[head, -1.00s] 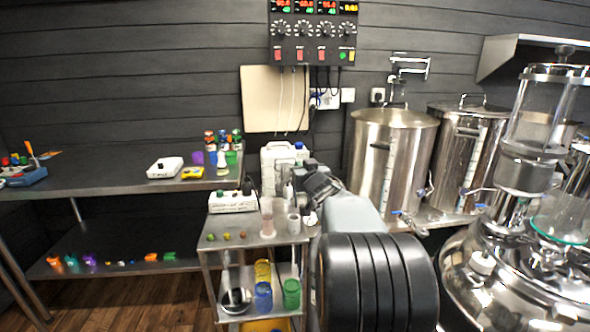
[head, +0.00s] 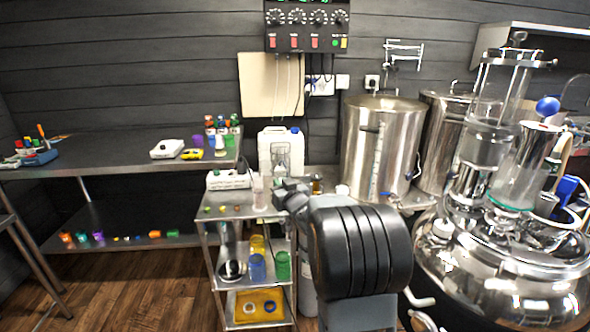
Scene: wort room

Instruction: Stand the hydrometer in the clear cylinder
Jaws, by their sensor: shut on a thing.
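My gripper (head: 281,187) is at the far end of my dark arm, over the right part of the small steel cart top (head: 235,212). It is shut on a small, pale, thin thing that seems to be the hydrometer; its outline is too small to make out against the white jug. A narrow clear cylinder (head: 259,193) with a pinkish tint stands upright on the cart, just left of my gripper and apart from it. My arm hides part of the cart's right side.
A white jug (head: 279,147) stands behind the gripper, and a white device (head: 228,180) stands left of the cylinder. Small coloured pieces lie on the cart top. Steel pots (head: 383,150) and a shiny vessel (head: 505,265) stand to the right. A long bench (head: 110,160) is at left.

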